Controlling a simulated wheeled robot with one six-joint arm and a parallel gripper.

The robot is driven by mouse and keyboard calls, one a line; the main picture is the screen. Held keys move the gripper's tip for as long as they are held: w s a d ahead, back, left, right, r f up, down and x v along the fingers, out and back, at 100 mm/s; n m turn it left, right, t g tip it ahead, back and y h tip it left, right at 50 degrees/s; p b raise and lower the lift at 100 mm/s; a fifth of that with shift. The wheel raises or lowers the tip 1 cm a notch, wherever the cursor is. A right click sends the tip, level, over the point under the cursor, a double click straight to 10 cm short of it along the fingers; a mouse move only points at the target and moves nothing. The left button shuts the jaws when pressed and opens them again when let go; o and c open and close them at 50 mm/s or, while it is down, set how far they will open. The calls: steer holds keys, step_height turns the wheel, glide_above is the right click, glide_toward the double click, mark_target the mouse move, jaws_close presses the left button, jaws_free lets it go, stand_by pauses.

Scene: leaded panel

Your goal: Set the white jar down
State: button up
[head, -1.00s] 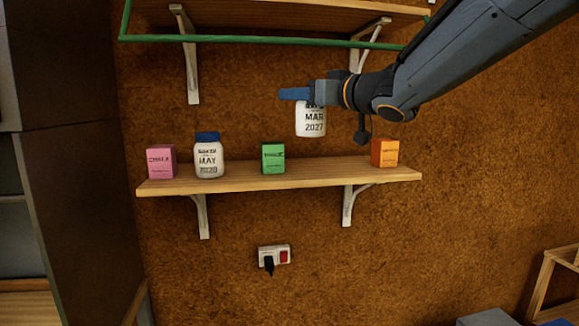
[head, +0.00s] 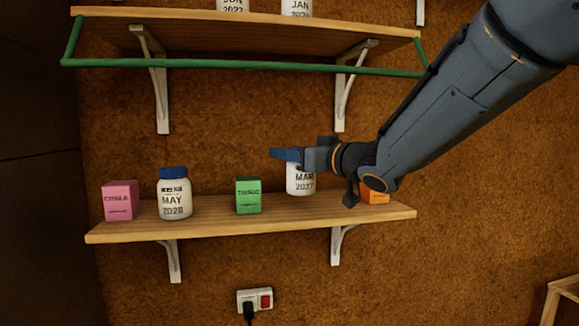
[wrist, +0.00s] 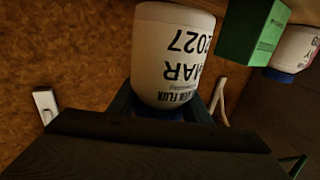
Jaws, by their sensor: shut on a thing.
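The white jar (head: 300,179), marked MAR 2027, hangs upright in my gripper (head: 288,155). In the head view its base is close to the top of the lower wooden shelf (head: 225,216), between the green box and the orange box. I cannot tell whether it touches the board. My gripper is shut on the jar's upper end and hides most of its blue lid. In the wrist view the jar (wrist: 172,50) appears upside down and fills the upper middle.
A green box (head: 248,195) stands left of the held jar; an orange box (head: 375,192) stands right, partly behind my arm. A MAY 2028 jar (head: 174,195) and pink box (head: 120,201) are farther left. Above is an upper shelf (head: 240,22) with a green rail (head: 240,67) and jars.

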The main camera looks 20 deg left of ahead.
steer(key=shift+f, duration=1.55)
steer(key=shift+f, duration=0.1)
steer(key=o, duration=1.3)
steer(key=shift+f, duration=0.1)
steer(key=shift+d+r, duration=0.15)
steer(key=shift+r, duration=0.05)
steer(key=b+v, duration=0.2)
steer(key=v, duration=0.9)
steer(key=shift+s+d, duration=0.2)
steer(key=shift+d, duration=0.15)
steer(key=shift+s+f, duration=0.1)
